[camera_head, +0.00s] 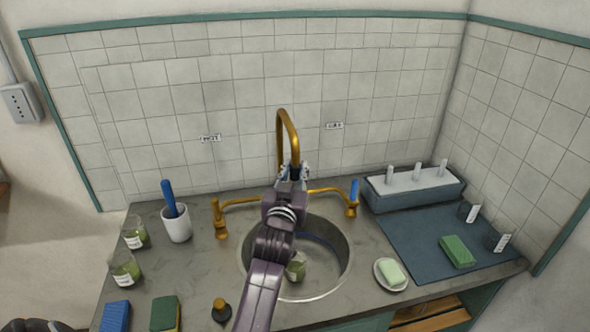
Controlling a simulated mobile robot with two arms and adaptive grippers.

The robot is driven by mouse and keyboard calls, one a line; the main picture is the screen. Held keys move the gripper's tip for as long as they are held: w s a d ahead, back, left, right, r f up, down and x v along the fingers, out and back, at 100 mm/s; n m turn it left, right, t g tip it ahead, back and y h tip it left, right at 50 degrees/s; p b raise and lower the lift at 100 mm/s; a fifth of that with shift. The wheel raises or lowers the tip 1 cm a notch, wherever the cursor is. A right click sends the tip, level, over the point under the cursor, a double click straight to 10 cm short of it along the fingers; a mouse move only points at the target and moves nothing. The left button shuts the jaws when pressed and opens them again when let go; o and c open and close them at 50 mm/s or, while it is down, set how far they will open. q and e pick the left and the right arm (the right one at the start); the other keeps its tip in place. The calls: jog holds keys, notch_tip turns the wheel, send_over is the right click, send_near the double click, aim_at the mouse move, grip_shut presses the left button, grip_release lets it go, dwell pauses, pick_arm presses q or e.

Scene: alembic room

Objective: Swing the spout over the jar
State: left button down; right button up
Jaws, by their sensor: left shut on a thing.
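The spout (281,128) is a tall brass gooseneck. It rises behind the sink, and its arch bends forward toward me. My left gripper (294,172) is at the lower front end of the spout and is shut on it. The fingers and wrist hide the spout's tip and the foot of the faucet. A jar (297,268) with greenish contents stands in the round metal sink (340,270), partly hidden behind my left arm. My right gripper is not in view.
Brass taps (219,220) flank the sink; the right one (352,205) has a blue handle. Left are a white cup (176,224), two labelled jars (134,236), sponges (165,313) and a dark-knobbed brass piece (221,311). Right are a soap dish (390,285), blue mat (410,235) and pegged rack (410,198).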

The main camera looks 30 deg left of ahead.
pick_arm(q)
jog(key=shift+w+d+r, duration=0.1)
jog(key=shift+d, duration=0.05)
jog(key=c, duration=2.1)
grip_release()
jog(key=o, duration=0.4)
jog(key=shift+w+d+f, duration=0.1)
jog(key=shift+w+f, duration=0.1)
jog(key=shift+w, duration=0.1)
jog(key=shift+s+r, duration=0.1)
jog(key=shift+s, duration=0.05)
jog(key=shift+r, duration=0.3)
notch_tip(320, 180, up, 8)
jog(key=shift+r, duration=0.25)
jog(key=shift+d+r, duration=0.1)
jog(key=shift+r, duration=0.35)
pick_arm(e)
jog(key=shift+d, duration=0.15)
